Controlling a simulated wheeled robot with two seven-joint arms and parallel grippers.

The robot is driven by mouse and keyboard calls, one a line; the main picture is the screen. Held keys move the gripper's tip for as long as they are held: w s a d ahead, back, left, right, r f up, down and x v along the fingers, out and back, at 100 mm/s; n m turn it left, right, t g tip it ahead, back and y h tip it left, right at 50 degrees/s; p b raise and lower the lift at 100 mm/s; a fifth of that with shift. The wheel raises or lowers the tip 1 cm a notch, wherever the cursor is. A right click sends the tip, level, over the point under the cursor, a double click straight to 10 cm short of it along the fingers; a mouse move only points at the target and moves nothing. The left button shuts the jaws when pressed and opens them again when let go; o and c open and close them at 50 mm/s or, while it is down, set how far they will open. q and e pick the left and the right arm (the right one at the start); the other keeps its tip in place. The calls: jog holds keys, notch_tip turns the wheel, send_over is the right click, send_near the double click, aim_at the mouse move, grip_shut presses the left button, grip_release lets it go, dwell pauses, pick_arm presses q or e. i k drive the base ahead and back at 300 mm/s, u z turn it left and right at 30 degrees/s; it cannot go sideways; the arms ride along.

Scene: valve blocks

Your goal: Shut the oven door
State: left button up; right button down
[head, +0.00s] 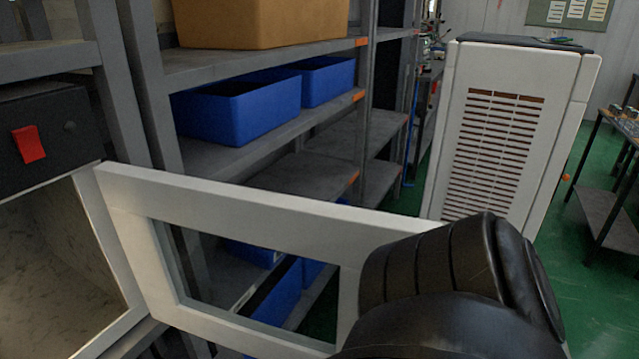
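The oven (50,140) is at the left edge, with a black control panel and a red switch (28,145). Its cavity (45,270) is open to view. The oven door (240,208) is a white frame with a window. It stands wide open, reaching from the oven's right side across to the right. A black arm part of mine (450,290) at the lower right covers the door's right end. I cannot tell whether it touches the door. Neither of my grippers shows, so their hold is hidden.
Grey shelves (250,150) with blue bins (235,110) and an orange-brown bin (260,22) stand behind the door. A white vented cabinet (510,125) stands beyond the arm. A table (610,195) is at the far right. Green floor (590,290) shows clear at the right.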

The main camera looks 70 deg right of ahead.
aim_at(138, 200)
jog(key=k, duration=0.55)
jog(key=u, duration=2.1)
jog(key=k, duration=2.7)
jog(key=z, duration=1.2)
jog(key=i, duration=1.65)
jog(key=u, duration=0.35)
jog(key=k, duration=0.1)
jog(key=z, duration=0.4)
